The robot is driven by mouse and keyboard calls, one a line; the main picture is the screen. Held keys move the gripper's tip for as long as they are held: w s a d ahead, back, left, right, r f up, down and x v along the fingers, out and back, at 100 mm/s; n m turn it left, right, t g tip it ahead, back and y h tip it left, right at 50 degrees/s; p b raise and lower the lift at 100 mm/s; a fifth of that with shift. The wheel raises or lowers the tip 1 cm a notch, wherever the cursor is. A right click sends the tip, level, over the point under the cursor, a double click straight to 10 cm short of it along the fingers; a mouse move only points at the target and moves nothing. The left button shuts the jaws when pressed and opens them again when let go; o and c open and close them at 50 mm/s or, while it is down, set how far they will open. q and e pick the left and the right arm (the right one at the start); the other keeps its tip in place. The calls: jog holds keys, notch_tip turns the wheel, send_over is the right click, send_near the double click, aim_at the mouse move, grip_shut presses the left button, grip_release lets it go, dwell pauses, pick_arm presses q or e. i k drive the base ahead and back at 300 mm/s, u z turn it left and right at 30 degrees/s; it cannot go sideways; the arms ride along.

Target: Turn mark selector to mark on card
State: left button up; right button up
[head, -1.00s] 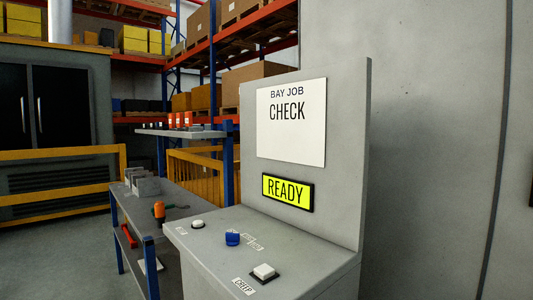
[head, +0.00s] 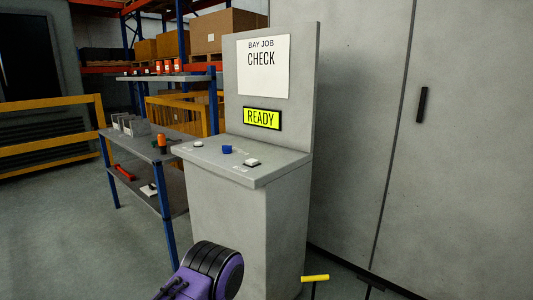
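The job card (head: 263,82) on the console's upright panel reads "BAY JOB CHECK". A lit yellow-green display (head: 261,119) below it reads "READY". The blue mark selector (head: 227,149) is a small knob on the console top (head: 206,156), between two white push buttons, one on its left (head: 198,144) and one on its right (head: 252,162). The marks around the selector are too small to read, so I cannot tell where it points. A purple and black part of my own arm shows at the bottom, in front of the console. Neither gripper's fingers are in view.
A blue-framed workbench (head: 154,144) with an orange-handled tool stands left of the console. Yellow railings (head: 50,128) and loaded racks are behind. A grey cabinet door (head: 455,150) is on the right. A yellow-topped handle (head: 315,278) shows at bottom right. Floor at the left is clear.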

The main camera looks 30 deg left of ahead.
aim_at(225, 149)
jog(key=u, duration=1.05)
jog(key=i, duration=0.9)
jog(key=u, duration=0.2)
